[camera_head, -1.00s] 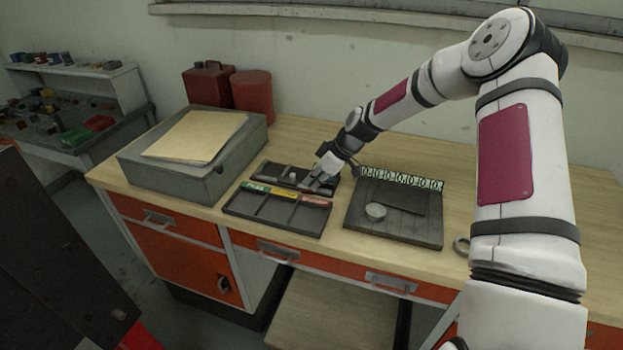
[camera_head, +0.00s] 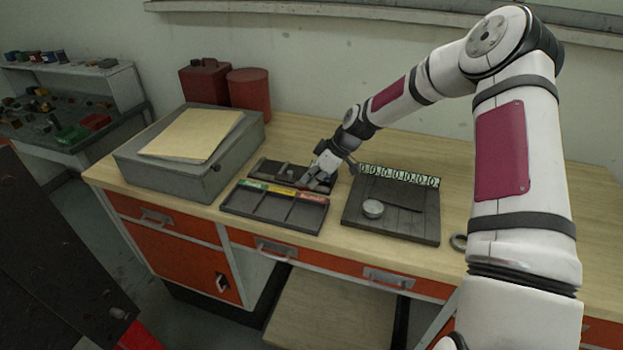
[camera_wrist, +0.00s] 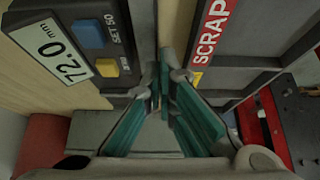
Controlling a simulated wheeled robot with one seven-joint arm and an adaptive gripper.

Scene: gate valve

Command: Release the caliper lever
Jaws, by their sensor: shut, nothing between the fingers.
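The caliper gauge (camera_head: 268,171) is a dark block on the bench, behind the three-part sorting tray (camera_head: 272,208). In the wrist view the gauge's housing (camera_wrist: 70,45) shows at the upper left, with a display reading 72.0 mm, a blue button (camera_wrist: 89,34) marked SET 50 and a yellow button (camera_wrist: 106,67). My gripper (camera_head: 317,184) is down at the right end of the gauge. Its teal-padded fingers also show in the wrist view (camera_wrist: 165,82), with tips together and nothing seen between them. I cannot make out the caliper lever; the fingers may cover it.
The tray has green, yellow and red labels, the red one reading SCRAP (camera_wrist: 208,45). A dark slatted board (camera_head: 400,222) with a round metal piece (camera_head: 372,208) lies to the right. A grey box (camera_head: 165,172) stands left. The bench's back right is clear.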

